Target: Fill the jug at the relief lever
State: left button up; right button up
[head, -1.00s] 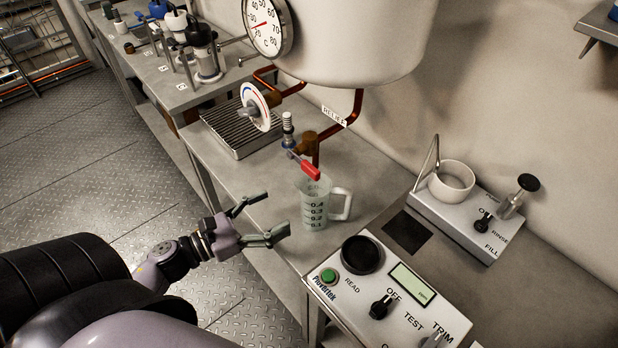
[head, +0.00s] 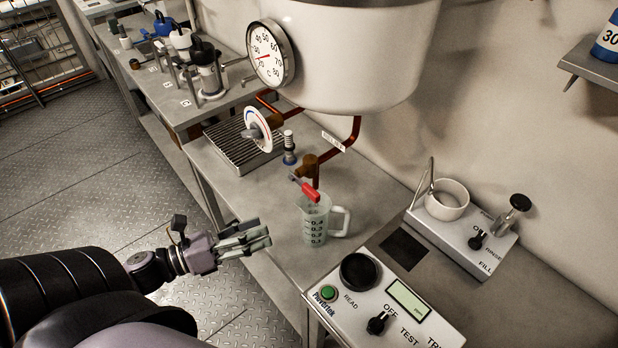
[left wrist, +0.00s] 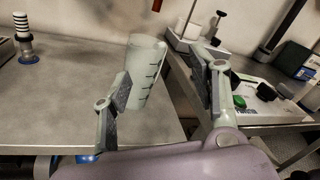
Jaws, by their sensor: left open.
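The jug (head: 313,224), clear with printed markings and a handle on its right, stands upright on the steel bench under the relief valve. The red relief lever (head: 311,190) is just above the jug's mouth, on a brass valve (head: 308,166) below the copper pipe tagged RELIEF. My left gripper (head: 262,237) is open and empty to the left of the jug, at the bench's front edge. In the left wrist view the jug (left wrist: 145,72) shows beyond and between the open fingers (left wrist: 162,88), apart from them as far as I can tell. My right gripper is not in view.
A tester box (head: 385,300) with a green button stands right of the jug. A rinse and fill unit (head: 462,240) stands at the back right. A drip grate (head: 240,145) and a round dial (head: 257,131) are at left. A white tank (head: 350,50) overhangs the bench.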

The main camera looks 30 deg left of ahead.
aim_at(307, 194)
pick_arm(q)
jog(key=s+r+n+p, duration=0.2)
jog(key=r+n, duration=0.1)
jog(key=s+a+r+n+g+h+p, duration=0.1)
jog(key=r+n, duration=0.2)
jog(key=r, duration=0.1)
jog(key=s+r+n+h+p, duration=0.1)
jog(key=s+r+n+p, duration=0.1)
jog(key=r+n, duration=0.1)
jog(key=shift+s+a+r+p, duration=0.3)
jog(key=shift+a+r+p, duration=0.05)
jog(key=shift+a+r, duration=0.05)
jog(key=c, duration=0.3)
jog(key=shift+n+g, duration=0.3)
jog(key=shift+n, duration=0.3)
jog(key=x, duration=0.5)
jog(key=p+x, duration=0.1)
jog(key=x, duration=0.5)
jog(key=p+x, duration=0.1)
jog(key=x, duration=0.5)
jog(key=shift+d+r, duration=0.25)
jog(key=shift+r, duration=0.15)
jog(key=shift+c, duration=0.2)
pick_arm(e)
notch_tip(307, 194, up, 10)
pick_arm(q)
jog(key=shift+c, duration=0.4)
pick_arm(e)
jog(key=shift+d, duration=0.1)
